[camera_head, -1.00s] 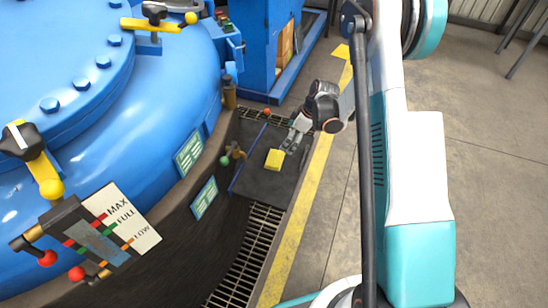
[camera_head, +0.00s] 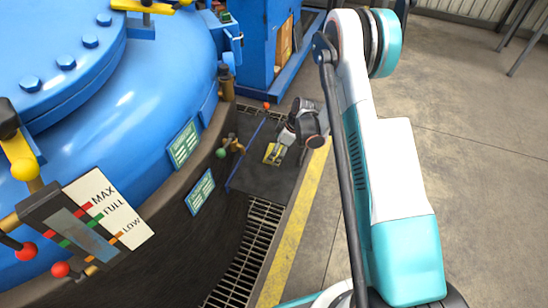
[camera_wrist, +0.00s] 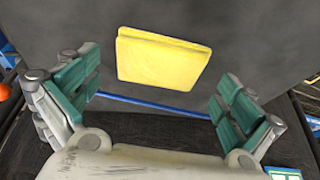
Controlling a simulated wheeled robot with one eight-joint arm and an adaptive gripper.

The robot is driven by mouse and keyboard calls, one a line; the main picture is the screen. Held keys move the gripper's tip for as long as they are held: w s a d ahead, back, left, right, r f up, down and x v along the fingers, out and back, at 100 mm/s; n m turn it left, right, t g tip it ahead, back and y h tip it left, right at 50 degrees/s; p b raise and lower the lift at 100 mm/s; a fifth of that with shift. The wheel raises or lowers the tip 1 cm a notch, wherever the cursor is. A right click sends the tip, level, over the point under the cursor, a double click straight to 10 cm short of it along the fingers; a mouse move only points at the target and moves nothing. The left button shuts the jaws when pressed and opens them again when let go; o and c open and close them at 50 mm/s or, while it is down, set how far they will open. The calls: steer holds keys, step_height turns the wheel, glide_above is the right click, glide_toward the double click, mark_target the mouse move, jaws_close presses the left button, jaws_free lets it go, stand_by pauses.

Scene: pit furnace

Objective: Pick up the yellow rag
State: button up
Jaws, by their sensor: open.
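The yellow rag (camera_head: 269,155) lies on a dark plate in the pit beside the blue furnace. It looks like a folded flat block. In the wrist view the rag (camera_wrist: 160,58) is whole and lies between and beyond the fingertips, untouched. My gripper (camera_wrist: 160,88) is open and empty, with a teal-padded finger on each side. In the head view my gripper (camera_head: 275,152) is over the rag and hides part of it.
The blue furnace (camera_head: 120,110) fills the left, with a level gauge (camera_head: 108,205) and valves in front. A floor grating (camera_head: 245,250) runs below the dark plate (camera_head: 262,182). A blue rod (camera_wrist: 150,105) crosses near the rag. Open floor (camera_head: 480,140) lies to the right.

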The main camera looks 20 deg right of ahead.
steer(key=shift+x, duration=0.8)
steer(key=shift+r, duration=0.1)
steer(key=c, duration=1)
step_height(320, 180, up, 20)
steer(key=p, duration=0.6)
steer(key=shift+p, duration=0.4)
